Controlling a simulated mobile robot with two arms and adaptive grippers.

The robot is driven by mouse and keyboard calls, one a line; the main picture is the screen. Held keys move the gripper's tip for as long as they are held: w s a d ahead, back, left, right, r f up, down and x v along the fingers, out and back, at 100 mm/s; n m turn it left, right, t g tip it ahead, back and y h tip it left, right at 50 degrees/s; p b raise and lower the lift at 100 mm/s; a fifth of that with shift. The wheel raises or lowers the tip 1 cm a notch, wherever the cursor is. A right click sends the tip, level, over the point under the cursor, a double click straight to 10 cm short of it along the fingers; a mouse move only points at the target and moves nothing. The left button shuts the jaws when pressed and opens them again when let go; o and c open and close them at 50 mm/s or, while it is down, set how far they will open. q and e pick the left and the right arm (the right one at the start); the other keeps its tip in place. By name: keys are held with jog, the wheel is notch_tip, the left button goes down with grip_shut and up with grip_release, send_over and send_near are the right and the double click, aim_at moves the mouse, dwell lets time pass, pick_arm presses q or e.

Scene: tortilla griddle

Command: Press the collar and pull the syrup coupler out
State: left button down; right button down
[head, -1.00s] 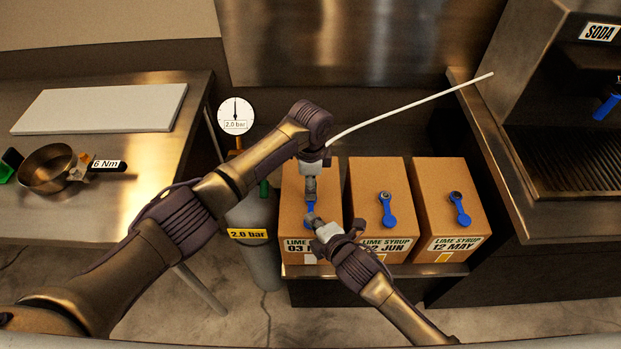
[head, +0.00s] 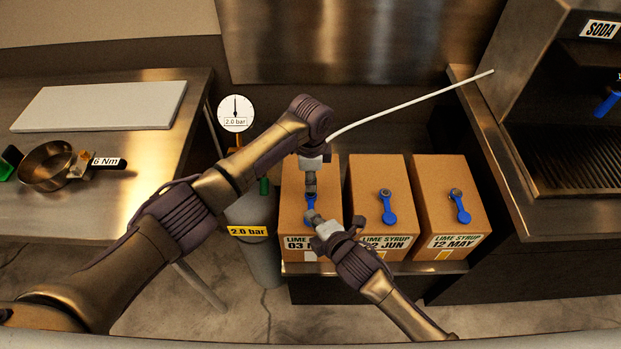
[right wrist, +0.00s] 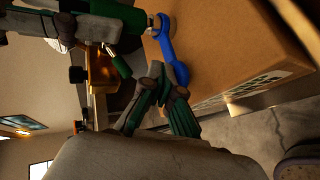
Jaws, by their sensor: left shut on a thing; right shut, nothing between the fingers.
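The left syrup box (head: 294,215), labelled LIME SYRUP 03 with the rest of the date covered, stands first in a row of boxes. A blue cap (head: 312,202) shows on its top; in the right wrist view the blue cap (right wrist: 174,55) is long and narrow. My left gripper (head: 310,184) points down over this box, shut on the syrup coupler, which its fingers mostly hide. A white hose (head: 410,102) runs from there to the soda machine. My right gripper (head: 313,215) is shut and empty in front of the blue cap. Its fingertips (right wrist: 155,68) are close to the cap; contact is unclear.
Two more syrup boxes, JUN (head: 376,215) and 12 MAY (head: 447,205), stand to the right with blue caps. A gas cylinder (head: 262,255) with a 2.0 bar gauge (head: 235,113) stands left. The soda machine (head: 535,90) is at right, a steel table (head: 100,215) at left.

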pick_arm(q)
jog(key=shift+r, duration=1.7)
pick_arm(e)
jog(key=shift+f, duration=0.1)
jog(key=shift+r, duration=1.6)
jog(key=v, duration=0.6)
